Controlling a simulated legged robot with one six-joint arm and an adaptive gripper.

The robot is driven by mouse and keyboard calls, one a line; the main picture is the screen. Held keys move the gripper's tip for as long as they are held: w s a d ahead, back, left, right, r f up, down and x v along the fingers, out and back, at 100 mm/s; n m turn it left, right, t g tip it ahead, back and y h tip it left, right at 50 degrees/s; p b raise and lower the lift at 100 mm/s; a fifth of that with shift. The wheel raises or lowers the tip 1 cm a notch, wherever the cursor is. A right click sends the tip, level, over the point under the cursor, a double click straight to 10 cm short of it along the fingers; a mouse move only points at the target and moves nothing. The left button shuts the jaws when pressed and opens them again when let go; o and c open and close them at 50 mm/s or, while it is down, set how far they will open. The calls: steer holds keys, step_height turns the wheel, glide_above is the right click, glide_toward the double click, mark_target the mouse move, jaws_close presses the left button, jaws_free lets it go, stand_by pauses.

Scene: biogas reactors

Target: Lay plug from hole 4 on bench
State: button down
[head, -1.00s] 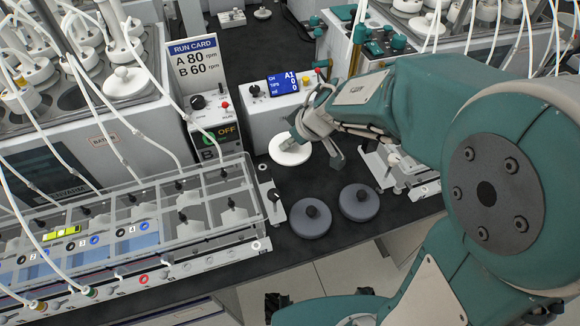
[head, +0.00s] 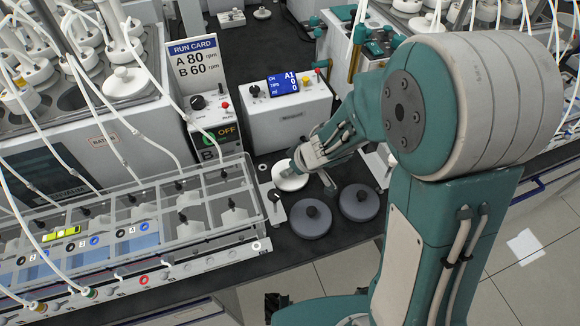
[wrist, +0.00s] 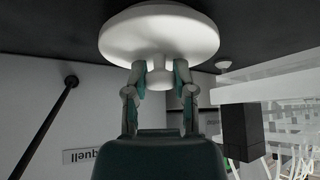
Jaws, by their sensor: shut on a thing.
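The white round plug (head: 291,180) is a disc with a short knob; it is at the dark bench, between the control box and the dark grey discs. In the wrist view the plug (wrist: 160,32) fills the top middle, its knob between both fingertips. My gripper (wrist: 160,78) is shut on that knob. In the head view my gripper (head: 308,172) reaches in from the right and hides part of the plug. The plug looks flat and close to the bench (head: 262,232); I cannot tell whether it touches.
Two dark grey discs with black knobs (head: 310,218) (head: 359,203) lie close in front. The clear-lidded rack (head: 190,205) stands at left, the control box with blue display (head: 287,110) behind. A run card (head: 194,65) stands behind the OFF box (head: 215,125).

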steer(key=shift+f, duration=0.1)
steer(key=shift+c, duration=2.2)
jaws_free()
